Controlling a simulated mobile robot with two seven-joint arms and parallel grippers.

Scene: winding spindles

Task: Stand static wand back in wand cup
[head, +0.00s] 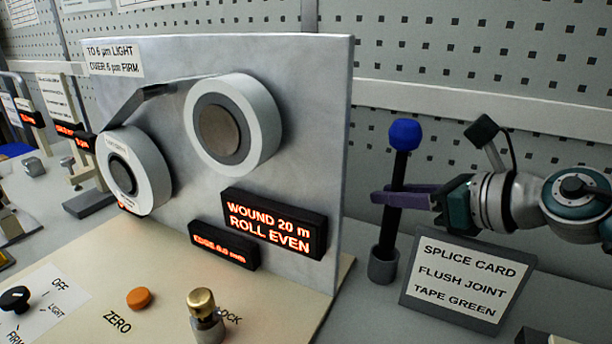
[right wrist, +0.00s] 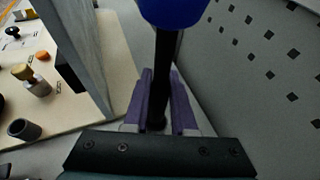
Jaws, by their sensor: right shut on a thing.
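The static wand (head: 393,213) is a black rod with a blue ball on top, standing about upright in the head view. My right gripper (head: 396,197) is shut on its shaft, with the purple fingers around it. The wand cup (head: 383,266) is a small grey cup on the bench, and the wand's lower end meets its mouth; how deep it sits is hard to tell. In the right wrist view the wand (right wrist: 167,60) runs down between the purple fingers (right wrist: 162,105), and its foot is mostly hidden. My left gripper is not in view.
A splice card sign (head: 465,280) stands just right of the cup. The grey winding panel (head: 320,130) with two rolls stands to the left. A beige base holds an orange button (head: 139,298) and a brass knob (head: 202,303). A perforated wall (head: 480,60) is behind.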

